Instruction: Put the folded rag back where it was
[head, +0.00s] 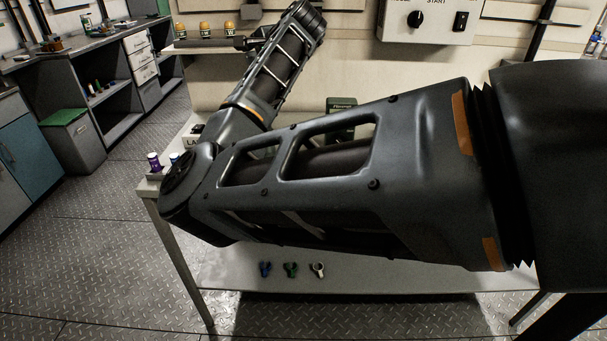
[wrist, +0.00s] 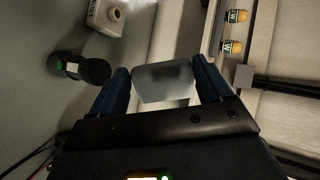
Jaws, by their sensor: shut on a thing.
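In the wrist view my gripper (wrist: 162,74) has its two blue fingers on either side of a pale grey, block-like folded rag (wrist: 163,84). The gripper is shut on it, and its outline is soft and partly blurred. In the head view my forearm reaches up toward the back wall. I cannot make out the rag in the head view. Two of the jars show at the upper right of the wrist view (wrist: 232,46), apart from the fingers.
A control box (head: 427,20) with a knob and switch hangs on the wall. My arm hides much of the table. Several small clamps (head: 291,269) lie on the lower shelf. A dark cylinder (wrist: 82,68) lies left of the fingers.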

